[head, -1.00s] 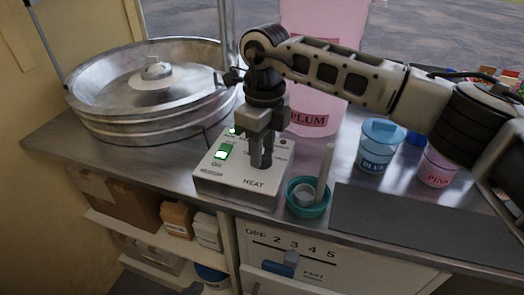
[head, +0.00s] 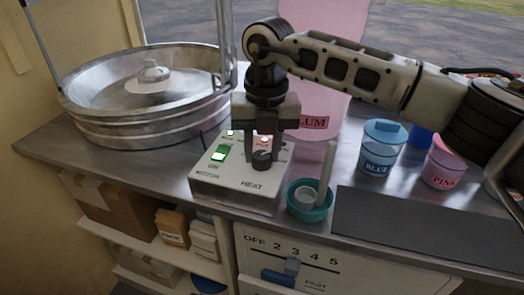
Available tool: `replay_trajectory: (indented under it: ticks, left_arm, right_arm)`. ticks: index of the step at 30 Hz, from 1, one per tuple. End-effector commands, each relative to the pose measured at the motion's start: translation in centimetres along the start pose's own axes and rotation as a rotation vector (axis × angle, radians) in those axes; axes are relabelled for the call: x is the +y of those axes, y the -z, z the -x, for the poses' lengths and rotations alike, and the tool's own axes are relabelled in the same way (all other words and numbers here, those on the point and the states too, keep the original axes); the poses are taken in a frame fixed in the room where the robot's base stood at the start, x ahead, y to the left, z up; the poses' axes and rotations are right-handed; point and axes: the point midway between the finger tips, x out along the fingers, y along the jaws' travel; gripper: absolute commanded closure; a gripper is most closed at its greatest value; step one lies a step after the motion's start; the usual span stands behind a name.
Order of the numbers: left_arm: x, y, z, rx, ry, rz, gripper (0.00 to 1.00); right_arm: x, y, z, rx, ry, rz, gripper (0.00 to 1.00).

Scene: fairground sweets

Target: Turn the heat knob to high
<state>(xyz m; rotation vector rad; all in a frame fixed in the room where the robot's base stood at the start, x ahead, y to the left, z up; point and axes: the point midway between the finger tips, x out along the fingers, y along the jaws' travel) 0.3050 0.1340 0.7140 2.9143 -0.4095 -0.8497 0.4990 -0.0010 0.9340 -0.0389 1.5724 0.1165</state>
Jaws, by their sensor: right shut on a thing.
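The white control box (head: 215,187) stands on the steel counter, with the word HEAT on its front right. The black heat knob (head: 262,161) is on its top panel. My right gripper (head: 263,152) points down at the box with one finger on each side of the knob, shut on it. The exact direction of the knob's pointer is too small to tell. A green lit motor switch (head: 219,153) is on the left of the panel. A small reddish light (head: 263,140) glows between my fingers. My left gripper is not in view.
The round metal floss pan (head: 150,118) stands left of the box. A teal bowl (head: 309,211) with an upright stick is close on its right. The blue tub (head: 381,150) and pink tub (head: 441,165) stand farther right. A dark mat (head: 420,225) lies bare in front.

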Motion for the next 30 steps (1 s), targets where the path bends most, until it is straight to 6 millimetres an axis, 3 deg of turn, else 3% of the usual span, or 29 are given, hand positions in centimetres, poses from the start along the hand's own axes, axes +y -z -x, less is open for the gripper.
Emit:
replay_trajectory:
  ticks: [12,30]
  left_arm:
    - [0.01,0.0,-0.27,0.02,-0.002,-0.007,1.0]
    - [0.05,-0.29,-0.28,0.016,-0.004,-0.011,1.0]
  right_arm:
    - [-0.04,-0.06,0.12,-0.019,-0.003,-0.28,0.9]
    - [-0.07,-0.06,0.24,-0.023,-0.003,-0.366,0.9]
